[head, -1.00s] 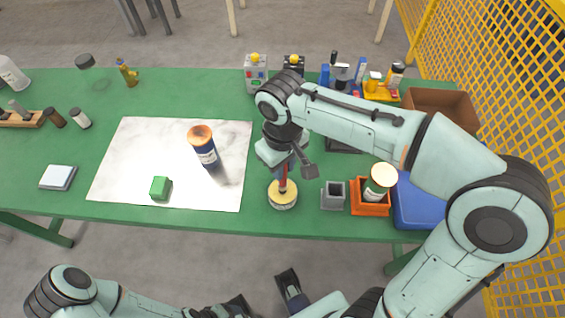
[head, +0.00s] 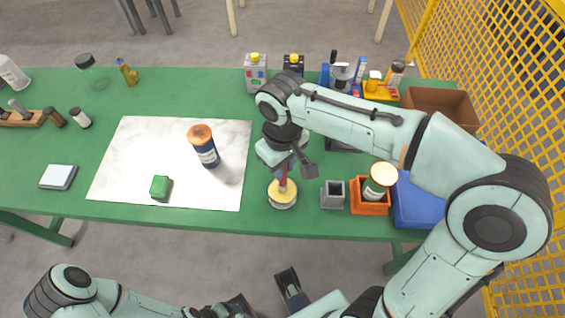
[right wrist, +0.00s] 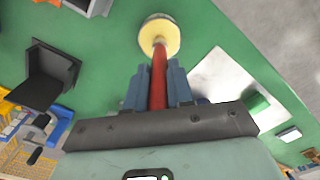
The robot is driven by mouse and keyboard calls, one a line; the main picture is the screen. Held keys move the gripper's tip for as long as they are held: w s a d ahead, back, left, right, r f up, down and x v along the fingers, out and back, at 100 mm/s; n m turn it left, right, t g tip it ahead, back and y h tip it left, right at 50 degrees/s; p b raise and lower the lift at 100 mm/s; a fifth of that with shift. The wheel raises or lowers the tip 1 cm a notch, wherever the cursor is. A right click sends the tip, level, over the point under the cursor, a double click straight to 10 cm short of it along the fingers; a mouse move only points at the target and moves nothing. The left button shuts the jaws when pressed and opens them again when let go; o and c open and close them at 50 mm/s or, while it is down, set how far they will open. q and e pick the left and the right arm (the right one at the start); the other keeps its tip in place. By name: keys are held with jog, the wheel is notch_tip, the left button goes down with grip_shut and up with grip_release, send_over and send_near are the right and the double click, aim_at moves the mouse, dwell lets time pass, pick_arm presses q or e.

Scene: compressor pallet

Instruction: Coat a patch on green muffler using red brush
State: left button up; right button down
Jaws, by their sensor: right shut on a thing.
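A small green block, which I take to be the green muffler (head: 160,187), lies on the white marbled sheet (head: 120,160) near its front edge. My right gripper (head: 284,168) is shut on the red brush (head: 284,186), with its handle between the fingers. The brush points down into a round pale-yellow pot (head: 283,198) right of the sheet; its bristles are hidden. The right wrist view also shows the red handle (right wrist: 158,78) between the blue fingers and the pot (right wrist: 158,32) beyond. Dark parts of my left arm show at the bottom edge; its jaw state is unclear.
A grey square holder (head: 333,195) and an orange tray (head: 370,209) with a jar (head: 379,181) stand right of the pot. Bottles line the back.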

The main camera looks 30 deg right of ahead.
jog(key=shift+f, duration=0.15)
jog(key=shift+r+p, duration=3.1)
jog(key=shift+r, duration=0.55)
jog(key=shift+f, duration=0.1)
